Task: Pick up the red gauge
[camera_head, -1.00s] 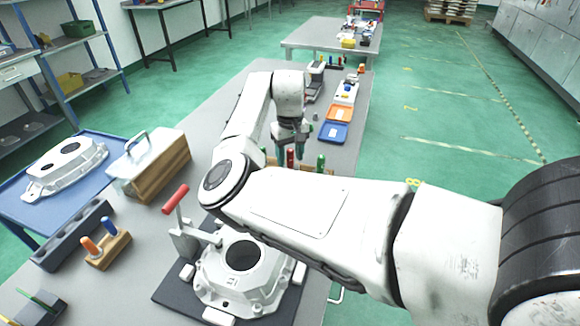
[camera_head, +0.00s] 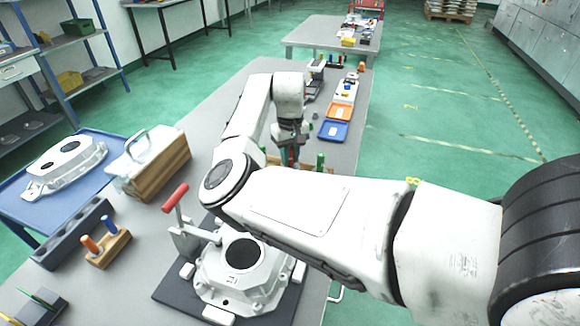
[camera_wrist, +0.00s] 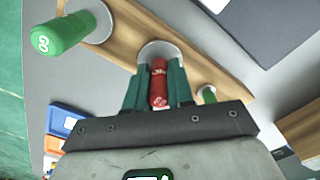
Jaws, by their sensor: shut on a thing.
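The red gauge (camera_wrist: 158,88) stands between the green fingers of my gripper (camera_wrist: 157,90) in the wrist view. The fingers are shut on it from both sides. Its lower end is at a pale round seat in a wooden rack (camera_wrist: 120,40); I cannot tell whether it is clear of the seat. In the head view my gripper (camera_head: 290,154) is low over the rack on the grey bench, and the gauge is mostly hidden by the fingers.
A larger green gauge (camera_wrist: 62,34) marked GO stands beside the red one in the rack, also seen in the head view (camera_head: 320,162). A smaller green piece (camera_wrist: 208,94) is on the other side. Blue (camera_head: 333,131) and orange (camera_head: 340,114) trays lie beyond. A casting (camera_head: 243,272) sits nearer me.

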